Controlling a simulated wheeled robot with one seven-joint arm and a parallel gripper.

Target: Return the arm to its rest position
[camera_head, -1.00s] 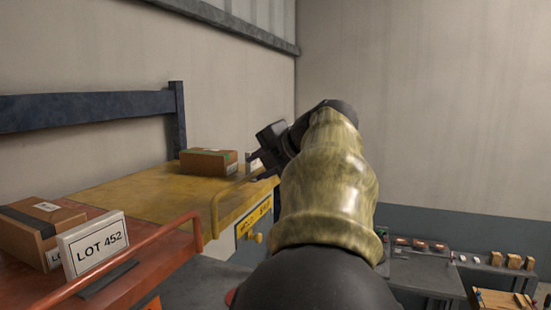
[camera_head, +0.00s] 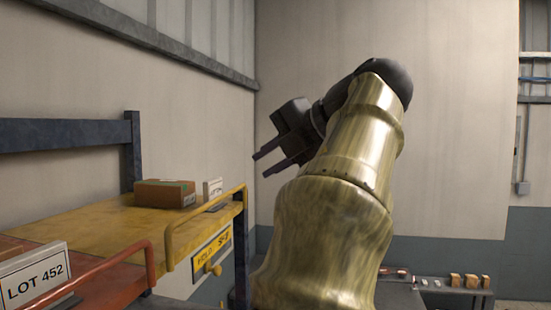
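My gripper (camera_head: 261,165) is at the end of my raised arm, near the middle of the head view. Its two dark fingers point left and a little down, with a gap between them. Nothing is between the fingers. It is in front of the pale wall, above and to the right of the yellow shelf (camera_head: 95,222), and touches nothing that I can see. My arm hides part of the room behind it.
A brown box (camera_head: 165,194) and a small white card (camera_head: 212,187) stand on the yellow shelf. A LOT 452 sign (camera_head: 36,279) stands on the red shelf at lower left. A yellow rail (camera_head: 205,229) edges the shelf. A low bench (camera_head: 440,288) with small blocks is at lower right.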

